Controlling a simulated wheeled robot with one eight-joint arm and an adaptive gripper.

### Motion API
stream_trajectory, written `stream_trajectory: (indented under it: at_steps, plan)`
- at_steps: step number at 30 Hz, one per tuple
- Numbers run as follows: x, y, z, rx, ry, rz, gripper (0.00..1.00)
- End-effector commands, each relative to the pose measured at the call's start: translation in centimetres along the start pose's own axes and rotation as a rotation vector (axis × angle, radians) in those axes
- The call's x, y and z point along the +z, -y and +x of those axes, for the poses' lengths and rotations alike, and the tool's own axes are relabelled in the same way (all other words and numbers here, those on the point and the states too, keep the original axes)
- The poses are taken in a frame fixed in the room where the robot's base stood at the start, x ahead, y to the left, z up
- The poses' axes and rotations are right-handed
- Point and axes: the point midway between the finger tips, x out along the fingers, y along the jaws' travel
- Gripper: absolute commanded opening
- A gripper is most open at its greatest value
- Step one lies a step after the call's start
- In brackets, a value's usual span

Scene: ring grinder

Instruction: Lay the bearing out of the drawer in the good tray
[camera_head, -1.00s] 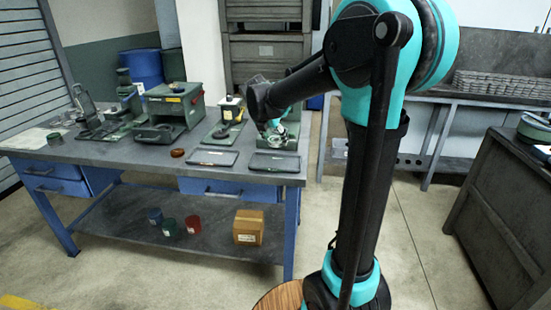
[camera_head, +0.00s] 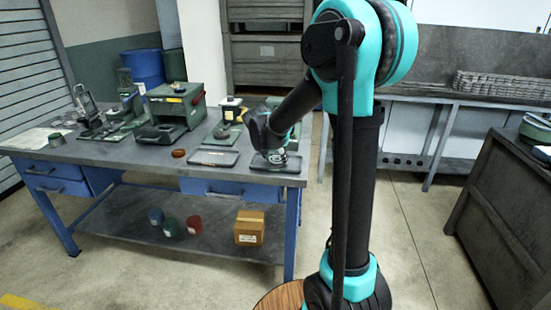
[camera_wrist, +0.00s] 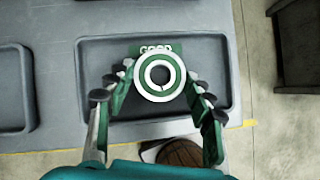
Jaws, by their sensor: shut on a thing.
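The bearing, a white and green ring (camera_wrist: 159,95), is between the fingertips of my gripper (camera_wrist: 159,85) in the wrist view. My gripper is shut on it from both sides. The bearing is over the good tray (camera_wrist: 215,60), a shallow dark grey tray, near its far edge and partly over the green GOOD label (camera_wrist: 139,49). I cannot tell whether the bearing touches the tray floor. In the head view my gripper (camera_head: 274,155) is over the good tray (camera_head: 293,168) at the bench's right front corner; the bearing is too small to make out there.
A second shallow tray (camera_head: 214,158) lies just left of the good tray. A brown round dish (camera_head: 179,153) and a green machine box (camera_head: 176,106) stand further left on the bench (camera_head: 110,150). Blue drawers (camera_head: 55,177) are under the bench top.

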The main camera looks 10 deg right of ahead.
Motion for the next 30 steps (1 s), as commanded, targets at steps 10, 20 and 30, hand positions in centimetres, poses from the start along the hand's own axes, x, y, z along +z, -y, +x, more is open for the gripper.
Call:
stream_trajectory:
  at_steps: [10, 20, 30]
  plan:
    - [-0.1, 0.0, 0.1, 0.000, 0.000, 0.000, 0.73]
    - [0.0, 0.0, -0.6, 0.001, 0.000, -0.001, 0.73]
    - [0.0, 0.0, -6.6, 0.001, 0.000, -0.002, 0.73]
